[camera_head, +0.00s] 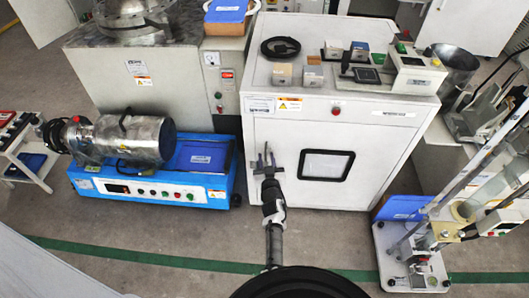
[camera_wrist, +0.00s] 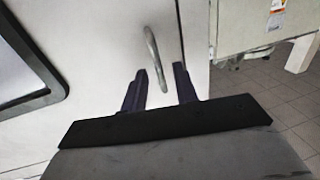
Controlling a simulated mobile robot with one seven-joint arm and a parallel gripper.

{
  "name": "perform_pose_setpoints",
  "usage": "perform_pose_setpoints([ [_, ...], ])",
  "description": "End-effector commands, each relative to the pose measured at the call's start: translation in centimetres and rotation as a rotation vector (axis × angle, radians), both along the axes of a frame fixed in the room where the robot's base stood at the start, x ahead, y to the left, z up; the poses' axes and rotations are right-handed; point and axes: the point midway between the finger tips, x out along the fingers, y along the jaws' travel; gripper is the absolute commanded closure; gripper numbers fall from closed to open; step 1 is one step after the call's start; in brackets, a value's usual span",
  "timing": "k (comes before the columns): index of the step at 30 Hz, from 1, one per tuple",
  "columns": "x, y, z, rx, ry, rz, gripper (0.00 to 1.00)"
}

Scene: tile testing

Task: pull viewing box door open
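The viewing box (camera_head: 395,150) is a white cabinet in the middle of the head view. Its door (camera_head: 300,130) has a dark-framed window (camera_head: 327,165) and looks shut. The door handle (camera_wrist: 156,62) is a thin curved metal bar near the door's edge in the wrist view. My gripper (camera_head: 267,162) is in front of the door, left of the window, at the handle. In the wrist view my gripper (camera_wrist: 160,80) is open. The handle's lower end shows between the two dark fingers; contact cannot be told. The window (camera_wrist: 28,70) also shows at left there.
A blue-based machine (camera_head: 150,190) with a metal drum stands left of the box. A glass-column apparatus (camera_head: 440,225) stands on the floor at right. Small blocks and instruments (camera_head: 390,70) sit on the box top. The grey floor (camera_head: 330,235) before the door is clear beside my arm.

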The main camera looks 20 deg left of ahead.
Motion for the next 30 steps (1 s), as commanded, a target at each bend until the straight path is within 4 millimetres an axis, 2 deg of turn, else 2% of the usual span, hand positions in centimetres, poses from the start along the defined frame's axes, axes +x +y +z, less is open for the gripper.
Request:
perform_pose_setpoints([
  [14,0.07,-0.09,0.0,0.0,0.0,0.0,0.71],
  [21,0.06,-0.08,0.0,0.0,0.0,0.0,0.99],
  [30,0.07,-0.09,0.02,0.0,0.0,0.0,1.0],
])
